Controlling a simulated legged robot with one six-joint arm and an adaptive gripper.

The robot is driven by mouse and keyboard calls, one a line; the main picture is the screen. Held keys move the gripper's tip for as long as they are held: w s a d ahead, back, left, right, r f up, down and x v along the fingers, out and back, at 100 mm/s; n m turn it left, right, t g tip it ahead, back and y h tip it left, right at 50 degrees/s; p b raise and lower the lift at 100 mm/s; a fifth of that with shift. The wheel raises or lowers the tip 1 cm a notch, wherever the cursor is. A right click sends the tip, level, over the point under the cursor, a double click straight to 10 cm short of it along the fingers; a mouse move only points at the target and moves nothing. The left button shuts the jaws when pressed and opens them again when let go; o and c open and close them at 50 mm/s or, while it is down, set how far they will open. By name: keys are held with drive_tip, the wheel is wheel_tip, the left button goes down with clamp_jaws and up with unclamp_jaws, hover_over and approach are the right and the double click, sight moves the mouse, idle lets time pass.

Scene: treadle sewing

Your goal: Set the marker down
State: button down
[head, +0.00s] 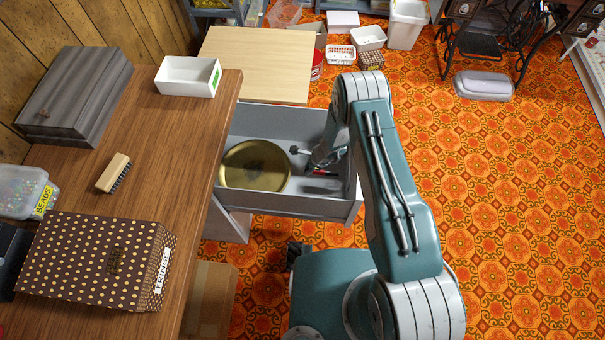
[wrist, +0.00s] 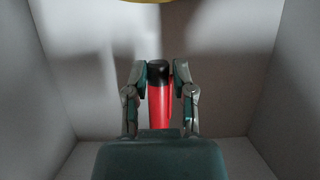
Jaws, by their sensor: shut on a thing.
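The marker (wrist: 159,102) is red with a black end and shows upright in the wrist view, between the fingers. My gripper (wrist: 160,75) is shut on it, with a finger at each side of the black end. In the head view my gripper (head: 312,163) is inside the open grey drawer (head: 285,203), toward its right end. A bit of the red marker (head: 324,172) shows there beside the gripper. I cannot tell whether the marker touches the drawer floor.
A round gold tin (head: 256,166) lies in the drawer, left of my gripper. The wooden desktop (head: 165,145) holds a brush (head: 113,173), a white bin (head: 188,76), a dotted box (head: 90,258) and a grey case (head: 75,95). The drawer walls stand close around the gripper.

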sight(307, 178)
drive_tip(key=f, duration=0.4)
drive_tip(key=shift+a+f, duration=0.25)
drive_tip(key=shift+a, duration=0.05)
drive_tip(key=shift+d+f, duration=0.1)
drive_tip(key=shift+f, duration=0.2)
drive_tip(key=shift+d, duration=0.1)
drive_tip(key=shift+c, duration=2.3)
unclamp_jaws()
drive_tip(key=v, duration=1.2)
drive_tip(key=shift+w+r, duration=0.1)
drive_tip(key=shift+r, duration=0.1)
